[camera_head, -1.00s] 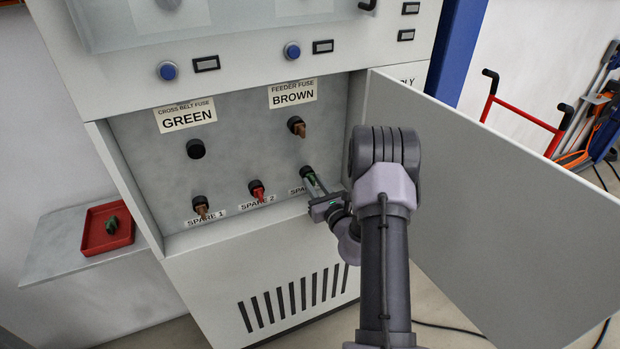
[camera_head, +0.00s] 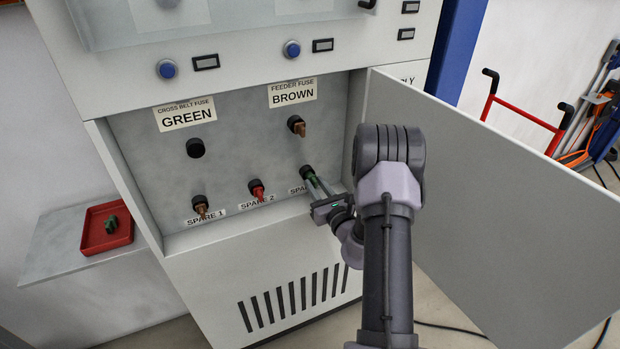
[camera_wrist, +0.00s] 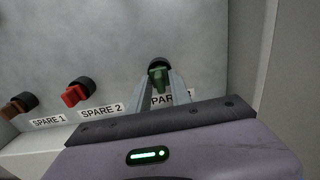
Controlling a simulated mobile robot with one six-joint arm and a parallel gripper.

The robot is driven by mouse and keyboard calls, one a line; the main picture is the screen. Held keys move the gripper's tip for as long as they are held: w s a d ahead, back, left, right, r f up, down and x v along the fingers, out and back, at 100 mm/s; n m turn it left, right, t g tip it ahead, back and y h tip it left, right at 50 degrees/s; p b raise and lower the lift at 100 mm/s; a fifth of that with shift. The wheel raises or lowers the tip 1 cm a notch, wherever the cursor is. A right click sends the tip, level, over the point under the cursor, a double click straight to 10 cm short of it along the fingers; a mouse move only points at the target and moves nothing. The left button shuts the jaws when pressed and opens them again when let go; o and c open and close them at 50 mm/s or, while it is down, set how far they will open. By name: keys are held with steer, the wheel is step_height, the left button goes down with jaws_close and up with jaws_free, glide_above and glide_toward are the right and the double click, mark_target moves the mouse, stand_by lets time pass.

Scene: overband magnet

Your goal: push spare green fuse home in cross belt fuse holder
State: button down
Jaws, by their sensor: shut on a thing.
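The spare green fuse (camera_wrist: 159,80) sits in the black spare holder at the right of the lower row, above a partly hidden SPARE label. My gripper (camera_head: 312,184) reaches it from the lower right; in the wrist view its two fingers (camera_wrist: 162,88) are shut on the green fuse. The cross belt fuse holder (camera_head: 195,148) is a black round socket under the GREEN label, with no fuse showing in it.
A brown fuse (camera_head: 298,127) sits in the feeder holder. Spare 1 (camera_head: 201,207) is brown and spare 2 (camera_head: 257,190) is red. The open cabinet door (camera_head: 510,190) stands right of my arm. A red tray (camera_head: 108,240) with a dark green piece lies on the left shelf.

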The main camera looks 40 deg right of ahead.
mark_target(316, 185)
steer(key=shift+b+v, duration=0.6)
steer(key=shift+v, duration=1.55)
